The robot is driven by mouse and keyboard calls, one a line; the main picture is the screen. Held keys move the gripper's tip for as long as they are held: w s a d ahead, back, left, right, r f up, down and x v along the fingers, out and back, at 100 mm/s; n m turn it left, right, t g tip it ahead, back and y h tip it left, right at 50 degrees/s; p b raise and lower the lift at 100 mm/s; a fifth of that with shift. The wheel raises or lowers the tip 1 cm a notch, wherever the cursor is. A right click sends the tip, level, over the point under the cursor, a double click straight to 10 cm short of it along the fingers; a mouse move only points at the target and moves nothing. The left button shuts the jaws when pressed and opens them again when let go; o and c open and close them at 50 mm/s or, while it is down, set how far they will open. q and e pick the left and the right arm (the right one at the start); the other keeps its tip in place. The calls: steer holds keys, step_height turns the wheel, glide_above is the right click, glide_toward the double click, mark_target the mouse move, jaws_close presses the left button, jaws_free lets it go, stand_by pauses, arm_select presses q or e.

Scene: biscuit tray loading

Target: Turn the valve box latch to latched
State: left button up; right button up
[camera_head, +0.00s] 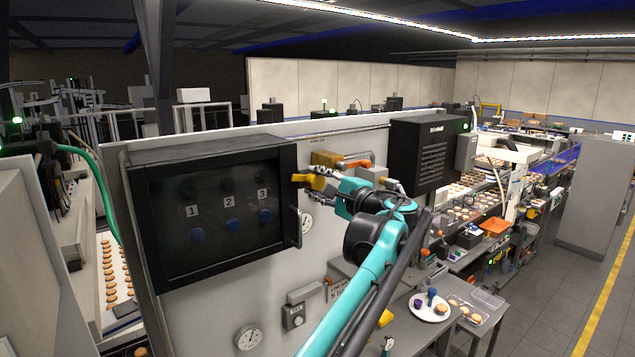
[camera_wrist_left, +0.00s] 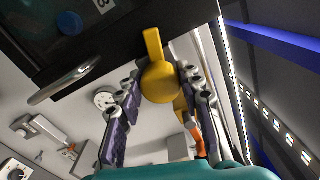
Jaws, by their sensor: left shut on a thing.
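The valve box (camera_head: 150,237) is a black wall cabinet with its dark see-through door shut, showing blue knobs numbered 1, 2 and 3. Its yellow latch (camera_head: 307,182) sits at the right edge of the box. In the left wrist view, the latch (camera_wrist_left: 159,82) has a round hub and a narrow arm lying towards the dark box edge. My left gripper (camera_head: 318,181) is shut on the latch, with its fingers on both sides of the hub in the left wrist view. Its fingers partly hide the latch in the head view. My right gripper does not show.
A bar handle (camera_head: 294,229) stands out from the door's right side. A brass block (camera_head: 326,158) and an orange lever (camera_head: 357,163) are just behind my gripper. A black vented box (camera_head: 428,155) hangs to the right. Gauges (camera_head: 248,337) are on the panel below.

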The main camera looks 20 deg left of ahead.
arm_select(q)
steer(key=shift+n, duration=1.2)
steer(key=shift+f+n, duration=0.1)
steer(key=shift+n, duration=0.2)
steer(key=o, duration=1.2)
steer(key=v, duration=1.2)
steer(key=shift+s, duration=0.1)
